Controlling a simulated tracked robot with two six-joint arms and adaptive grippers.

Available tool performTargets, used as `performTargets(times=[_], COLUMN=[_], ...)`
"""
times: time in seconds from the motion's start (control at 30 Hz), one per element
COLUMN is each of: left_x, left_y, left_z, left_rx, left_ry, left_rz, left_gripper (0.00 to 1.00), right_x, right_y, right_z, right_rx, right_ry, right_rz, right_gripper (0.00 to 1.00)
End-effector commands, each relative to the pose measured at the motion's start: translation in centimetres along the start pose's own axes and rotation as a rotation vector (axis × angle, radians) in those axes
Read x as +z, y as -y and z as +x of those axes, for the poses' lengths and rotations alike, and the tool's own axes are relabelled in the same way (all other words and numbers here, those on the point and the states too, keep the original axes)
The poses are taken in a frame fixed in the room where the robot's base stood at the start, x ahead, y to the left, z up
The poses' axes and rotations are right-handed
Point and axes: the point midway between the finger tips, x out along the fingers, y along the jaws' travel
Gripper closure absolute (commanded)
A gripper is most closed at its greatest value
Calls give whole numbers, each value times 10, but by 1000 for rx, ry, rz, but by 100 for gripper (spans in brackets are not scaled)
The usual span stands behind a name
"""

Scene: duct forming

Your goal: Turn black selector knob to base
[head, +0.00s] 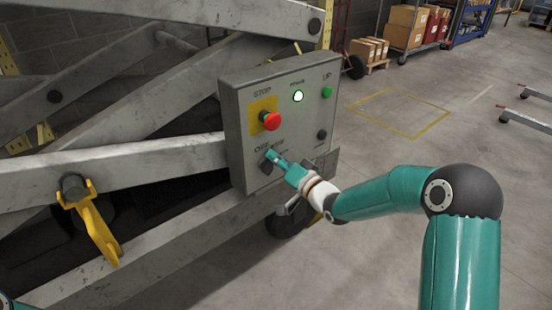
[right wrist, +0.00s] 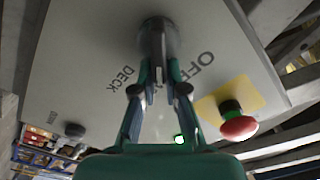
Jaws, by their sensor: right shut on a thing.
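The black selector knob (right wrist: 158,38) is on the lower left of the grey control box (head: 235,130). In the head view it shows as a dark shape (head: 265,166) partly hidden by my gripper. The labels OFF and DECK show near it, upside down, in the right wrist view; a further label by it in the head view is too small to read. My right gripper (head: 272,157) is at the knob, its fingers (right wrist: 157,82) shut on the knob's grip. Which mark the knob points at is unclear. My left gripper is out of view.
Above the knob is a red stop button (head: 271,121) on a yellow plate. A lit lamp (head: 297,96), a green button (head: 326,92) and a black button (head: 321,135) share the panel. Grey lift beams (head: 140,155) stand to the left.

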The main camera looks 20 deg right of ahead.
Motion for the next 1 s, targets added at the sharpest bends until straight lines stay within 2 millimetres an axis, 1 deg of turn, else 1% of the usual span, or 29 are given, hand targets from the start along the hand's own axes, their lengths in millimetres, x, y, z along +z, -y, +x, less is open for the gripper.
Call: performTargets(times=[0.03, 0.17, 0.2, 0.43, 0.77, 0.87, 1.0], left_x=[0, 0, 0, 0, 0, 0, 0], left_y=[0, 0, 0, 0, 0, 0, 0], left_z=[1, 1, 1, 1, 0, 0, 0], left_rx=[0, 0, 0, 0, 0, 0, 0], left_ry=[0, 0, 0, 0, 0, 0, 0], left_rz=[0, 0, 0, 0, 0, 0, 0], left_gripper=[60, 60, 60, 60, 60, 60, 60], right_x=[15, 15, 15, 15, 9, 8, 7], right_y=[-2, -2, -1, -1, -1, -1, -2], right_z=[-1, -1, 0, 0, -2, -8, -26], right_rx=[5, 5, 5, 4, 3, 4, 5], right_ry=[34, 35, 35, 34, 21, 19, 19], right_rz=[4, 3, 3, 2, 0, 0, 1], right_gripper=[100, 100, 86, 48, 48, 48, 48])
